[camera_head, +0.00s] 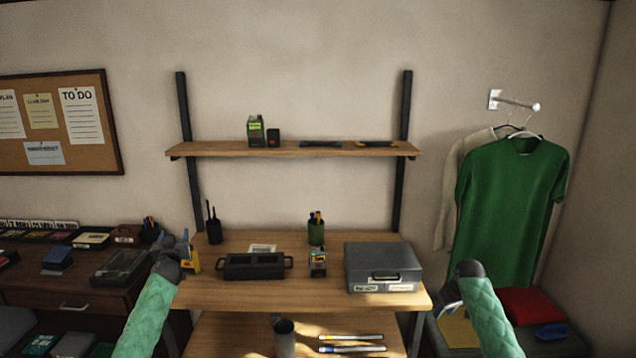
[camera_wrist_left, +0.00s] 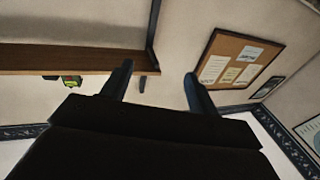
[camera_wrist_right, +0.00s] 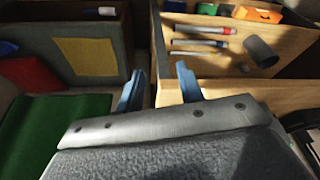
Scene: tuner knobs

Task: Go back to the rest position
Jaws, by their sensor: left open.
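My left gripper (camera_head: 184,245) is raised at the left end of the wooden bench, beside a yellow item. In the left wrist view its two fingers (camera_wrist_left: 158,88) stand apart with nothing between them, facing the wall. My right gripper (camera_head: 450,292) is at the right end of the bench, mostly hidden behind my wrist. In the right wrist view its fingers (camera_wrist_right: 160,84) are apart and empty, pointing toward the lower shelf. Both arms come up from the bottom edge, well apart from each other.
A wall shelf (camera_head: 225,150) is above. Green shirt (camera_head: 512,205) hangs right. A drawer desk (camera_head: 60,300) stands left.

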